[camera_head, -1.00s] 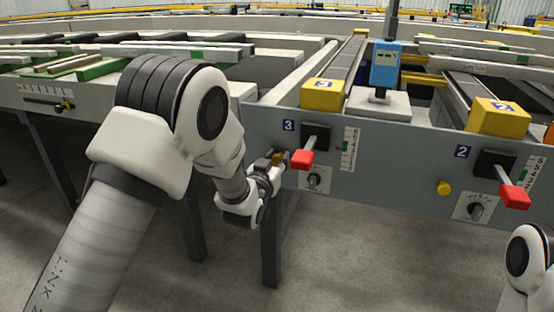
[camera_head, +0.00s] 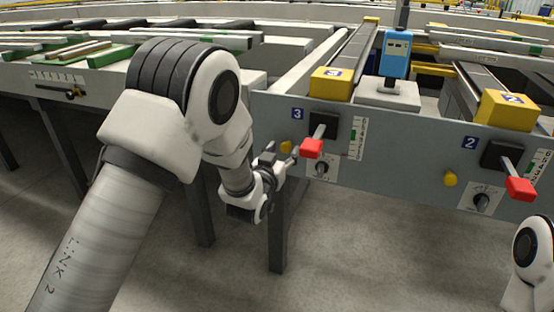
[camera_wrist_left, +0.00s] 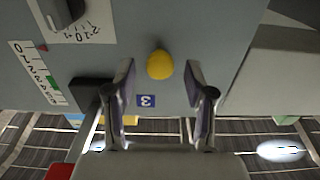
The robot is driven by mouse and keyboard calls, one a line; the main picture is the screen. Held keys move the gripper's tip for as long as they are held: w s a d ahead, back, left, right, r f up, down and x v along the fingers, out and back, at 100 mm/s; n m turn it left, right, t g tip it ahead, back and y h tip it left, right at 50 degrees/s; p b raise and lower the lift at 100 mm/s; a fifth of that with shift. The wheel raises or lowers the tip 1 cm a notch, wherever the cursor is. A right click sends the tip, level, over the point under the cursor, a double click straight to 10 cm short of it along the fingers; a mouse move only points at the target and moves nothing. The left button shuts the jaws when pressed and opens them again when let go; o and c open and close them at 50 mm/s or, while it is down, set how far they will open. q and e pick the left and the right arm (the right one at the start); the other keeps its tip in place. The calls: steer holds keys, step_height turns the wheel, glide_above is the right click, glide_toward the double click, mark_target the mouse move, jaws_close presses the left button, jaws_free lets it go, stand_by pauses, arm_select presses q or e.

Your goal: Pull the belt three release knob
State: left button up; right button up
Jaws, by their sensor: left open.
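The belt three release knob is a round yellow knob (camera_head: 286,147) on the grey panel, below the blue "3" label (camera_head: 297,114) and left of a red-tipped lever. In the left wrist view the knob (camera_wrist_left: 160,64) shows whole, between and just beyond the two fingertips. My left gripper (camera_head: 280,159) is open, close in front of the panel and slightly below the knob in the head view. My right gripper is out of view.
The red-tipped belt three lever (camera_head: 312,148) and a black dial (camera_head: 321,168) are close right of the left gripper. Farther right are belt two's yellow knob (camera_head: 450,179) and red-tipped lever (camera_head: 520,188). A table leg (camera_head: 278,235) stands below. The floor in front is clear.

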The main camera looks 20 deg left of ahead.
arm_select(q)
steer(key=s, duration=1.1)
steer(key=shift+s+a, duration=0.15)
steer(key=shift+a, duration=0.05)
steer(key=shift+f, duration=0.1)
